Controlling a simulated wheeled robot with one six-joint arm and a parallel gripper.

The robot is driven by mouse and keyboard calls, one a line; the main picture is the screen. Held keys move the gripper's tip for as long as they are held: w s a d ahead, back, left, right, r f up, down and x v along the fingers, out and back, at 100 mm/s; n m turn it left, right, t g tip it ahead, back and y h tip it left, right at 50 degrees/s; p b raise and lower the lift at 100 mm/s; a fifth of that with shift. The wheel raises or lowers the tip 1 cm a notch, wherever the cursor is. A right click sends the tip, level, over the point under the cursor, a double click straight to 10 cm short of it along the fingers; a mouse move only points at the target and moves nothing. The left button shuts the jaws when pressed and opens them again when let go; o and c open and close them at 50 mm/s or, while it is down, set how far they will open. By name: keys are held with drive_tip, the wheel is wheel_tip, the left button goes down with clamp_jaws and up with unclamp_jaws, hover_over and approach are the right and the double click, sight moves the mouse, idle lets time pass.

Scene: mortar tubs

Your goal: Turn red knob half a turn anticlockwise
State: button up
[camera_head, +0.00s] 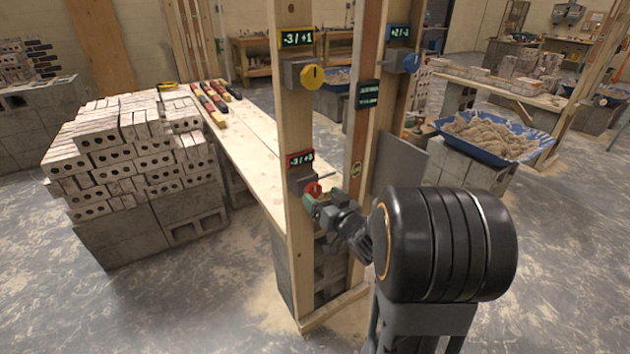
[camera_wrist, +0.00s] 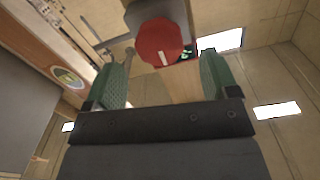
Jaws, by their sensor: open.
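The red knob (camera_head: 313,189) sits on a grey box on the front wooden post, below a small red-framed display. In the wrist view the red knob (camera_wrist: 160,43) is a round disc with a short pale mark near its lower edge. My gripper (camera_head: 315,203) is at the knob in the head view. In the wrist view my gripper (camera_wrist: 166,75) has its two green fingers apart, one on each side below the knob. The knob is beyond the fingertips, and nothing is between the fingers. Whether a finger touches the knob I cannot tell.
A yellow knob (camera_head: 312,77) is higher on the same post, and a blue knob (camera_head: 411,62) is on the post behind. A grey panel (camera_head: 398,163) stands close to my arm. Stacked bricks (camera_head: 130,150) are at left, a blue tub (camera_head: 495,138) at right.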

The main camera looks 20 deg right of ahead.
sight(315, 193)
drive_tip(key=shift+w+a+f, duration=0.1)
drive_tip(key=shift+w+a, duration=0.05)
drive_tip(key=shift+w, duration=0.9)
drive_tip(key=shift+w+a+f, duration=0.1)
drive_tip(key=shift+w+a, duration=0.05)
drive_tip(key=shift+w, duration=0.9)
drive_tip(key=c, duration=0.9)
drive_tip(key=shift+n+b, duration=0.3)
drive_tip(key=shift+b, duration=0.25)
